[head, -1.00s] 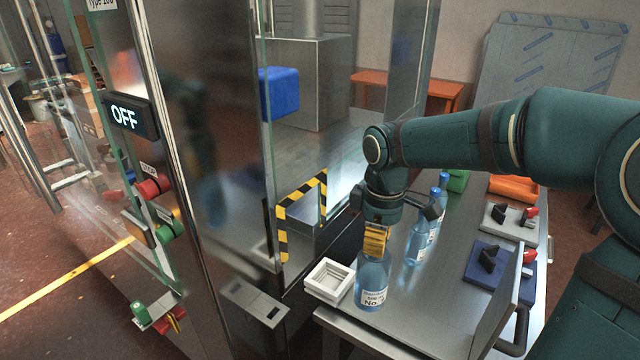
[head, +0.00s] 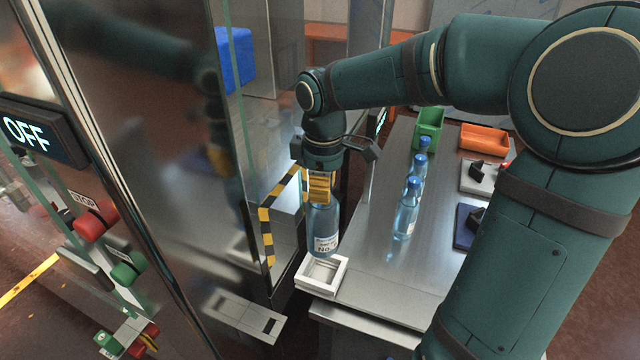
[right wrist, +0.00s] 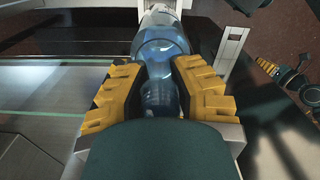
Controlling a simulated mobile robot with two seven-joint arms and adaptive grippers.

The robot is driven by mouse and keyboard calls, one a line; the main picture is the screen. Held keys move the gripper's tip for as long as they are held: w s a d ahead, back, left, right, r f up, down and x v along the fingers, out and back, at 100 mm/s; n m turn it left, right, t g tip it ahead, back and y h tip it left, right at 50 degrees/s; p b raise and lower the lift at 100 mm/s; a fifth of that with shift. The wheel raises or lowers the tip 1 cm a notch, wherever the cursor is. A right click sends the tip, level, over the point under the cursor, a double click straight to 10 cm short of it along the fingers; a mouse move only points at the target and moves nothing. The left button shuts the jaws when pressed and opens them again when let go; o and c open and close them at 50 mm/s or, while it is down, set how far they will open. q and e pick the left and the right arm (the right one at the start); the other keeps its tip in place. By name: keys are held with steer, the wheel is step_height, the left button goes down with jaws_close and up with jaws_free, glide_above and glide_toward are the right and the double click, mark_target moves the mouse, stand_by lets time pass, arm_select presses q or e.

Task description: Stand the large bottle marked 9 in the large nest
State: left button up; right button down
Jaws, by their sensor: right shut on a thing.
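A clear blue large bottle (head: 324,228) with a white label hangs upright in my right gripper (head: 320,188), which is shut on its upper part. The label reads "No." but its number is hidden or too small to read. In the right wrist view the yellow fingers sit on both sides of the bottle (right wrist: 165,52). The white square nest (head: 338,282) lies at the table's left front corner. The bottle's base is just above or at the nest's back edge; I cannot tell whether they touch. My left gripper is not in view.
Other blue-capped bottles (head: 406,212) stand on the steel table (head: 385,270). Green (head: 428,122) and orange (head: 484,138) bins are at the back. The glass-sided machine with a striped yellow-black frame (head: 266,232) stands close on the left.

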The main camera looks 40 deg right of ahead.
mark_target(323, 208)
steer(key=shift+r, duration=0.1)
steer(key=shift+f+b, duration=1.9)
steer(key=shift+f, duration=1.05)
steer(key=shift+p, duration=0.4)
steer(key=shift+f+b, duration=1.4)
steer(key=shift+f, duration=0.65)
steer(key=c, duration=0.8)
jaws_free()
steer(key=shift+c, duration=0.2)
steer(key=shift+r, duration=0.1)
step_height(323, 208, up, 12)
steer(key=shift+f, duration=0.1)
